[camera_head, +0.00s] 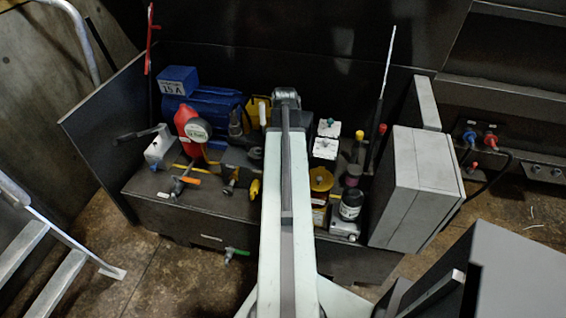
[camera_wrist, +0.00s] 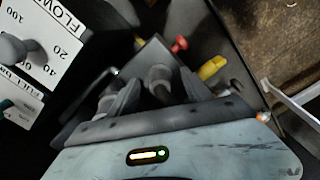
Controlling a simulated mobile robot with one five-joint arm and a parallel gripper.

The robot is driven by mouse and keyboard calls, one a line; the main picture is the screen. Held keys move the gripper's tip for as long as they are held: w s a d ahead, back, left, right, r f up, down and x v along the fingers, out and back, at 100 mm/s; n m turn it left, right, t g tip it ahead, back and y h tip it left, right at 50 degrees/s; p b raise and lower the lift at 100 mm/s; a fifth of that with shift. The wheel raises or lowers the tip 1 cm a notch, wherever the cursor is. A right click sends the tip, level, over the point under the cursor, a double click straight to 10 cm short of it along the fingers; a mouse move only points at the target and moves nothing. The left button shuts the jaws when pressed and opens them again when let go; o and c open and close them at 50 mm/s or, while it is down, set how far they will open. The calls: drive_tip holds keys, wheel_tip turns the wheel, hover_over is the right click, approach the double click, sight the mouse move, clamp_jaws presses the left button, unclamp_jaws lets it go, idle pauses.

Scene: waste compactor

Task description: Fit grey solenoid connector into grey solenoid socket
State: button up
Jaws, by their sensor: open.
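My gripper (camera_wrist: 157,90) is open in the wrist view, with a finger on either side of a dark grey rounded part (camera_wrist: 159,76). I cannot tell whether this part is the grey solenoid connector or its socket, or whether the fingers touch it. In the head view my arm reaches over the middle of the bench, and its far end hides my fingers and what lies under them. Two pale blocks (camera_head: 326,149) stand just right of the arm, one behind the other; I cannot tell whether they belong to the solenoid. No connector or socket is clearly recognisable.
A flow scale plate (camera_wrist: 50,40) is at the wrist view's left; a red knob (camera_wrist: 180,44) and yellow handle (camera_wrist: 212,67) lie beyond the fingers. A grey cabinet (camera_head: 415,185) stands right.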

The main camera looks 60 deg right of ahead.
drive_tip(key=shift+c, duration=0.4)
clamp_jaws()
drive_tip(key=shift+w+r+p, duration=0.1)
drive_tip(key=shift+r+p, duration=2.5)
drive_tip(key=shift+r, duration=0.05)
drive_tip(key=shift+f, duration=0.1)
drive_tip(key=w+d+r+m+p, duration=0.1)
drive_tip(key=d+r+m+p, duration=0.7)
drive_tip(key=m, duration=0.9)
wheel_tip(320, 180, up, 4)
drive_tip(key=p, duration=0.3)
drive_tip(key=shift+p, duration=0.35)
